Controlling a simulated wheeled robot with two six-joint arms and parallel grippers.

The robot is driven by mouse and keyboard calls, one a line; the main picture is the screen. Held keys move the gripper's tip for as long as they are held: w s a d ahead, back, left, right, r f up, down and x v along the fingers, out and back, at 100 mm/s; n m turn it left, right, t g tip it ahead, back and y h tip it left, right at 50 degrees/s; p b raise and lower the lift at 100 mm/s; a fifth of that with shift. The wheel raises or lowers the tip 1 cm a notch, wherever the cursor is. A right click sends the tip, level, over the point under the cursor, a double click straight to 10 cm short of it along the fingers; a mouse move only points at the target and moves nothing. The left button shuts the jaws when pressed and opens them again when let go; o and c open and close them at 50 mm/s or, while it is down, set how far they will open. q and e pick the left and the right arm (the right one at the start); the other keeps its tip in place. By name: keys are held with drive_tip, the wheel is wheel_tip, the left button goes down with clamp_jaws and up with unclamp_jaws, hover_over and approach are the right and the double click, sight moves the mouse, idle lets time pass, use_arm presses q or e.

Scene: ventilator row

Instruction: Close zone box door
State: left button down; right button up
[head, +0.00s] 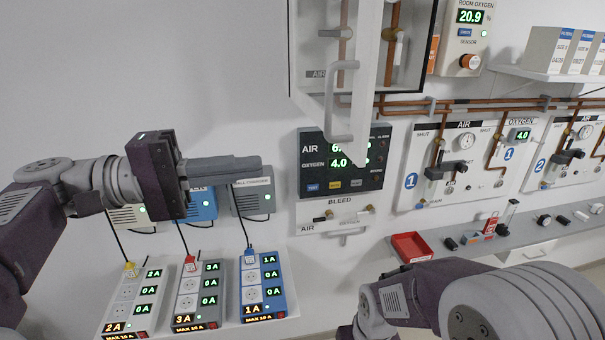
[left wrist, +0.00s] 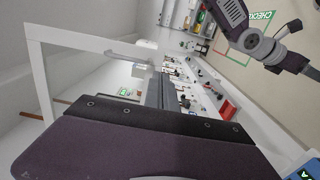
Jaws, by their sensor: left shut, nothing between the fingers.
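The zone box (head: 303,88) hangs on the wall at the top centre of the head view, with copper pipes and valves inside. Its white door (head: 367,95) stands open, swung out from the wall and seen nearly edge-on. A grey bar handle (head: 336,110) is on the door. My left gripper (head: 258,166) is shut and empty, left of the door and below the box, apart from the handle in the picture. The left wrist view shows a pale frame (left wrist: 80,40) that looks like the door, beside the dark gripper fingers (left wrist: 160,92). My right gripper is out of view.
An air and oxygen alarm panel (head: 311,163) is behind the door's lower corner. Power strips (head: 267,283) with plugs and chargers lie below my left gripper. A shelf (head: 440,246) with a red tray (head: 411,247) is at right. Bare wall is left of the box.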

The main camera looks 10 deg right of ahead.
use_arm(q)
drive_tip(key=w+a+t, duration=0.1)
drive_tip(key=a, duration=0.1)
drive_tip(key=p, duration=0.3)
approach(343, 149)
drive_tip(key=shift+n, duration=0.4)
drive_tip(key=d, duration=0.2)
drive_tip(key=d+p, duration=0.1)
drive_tip(key=d, duration=0.1)
drive_tip(key=w+d+p, duration=0.1)
drive_tip(key=d, duration=0.1)
drive_tip(key=shift+d+r, duration=0.15)
drive_tip(key=shift+s+d, duration=0.1)
drive_tip(key=shift+d, duration=0.15)
drive_tip(key=shift+s, duration=0.2)
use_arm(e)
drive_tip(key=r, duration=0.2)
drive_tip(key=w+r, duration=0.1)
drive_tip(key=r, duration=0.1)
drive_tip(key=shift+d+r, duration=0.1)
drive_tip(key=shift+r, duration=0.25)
use_arm(q)
drive_tip(key=shift+w+d, duration=0.1)
drive_tip(key=shift+w, duration=0.05)
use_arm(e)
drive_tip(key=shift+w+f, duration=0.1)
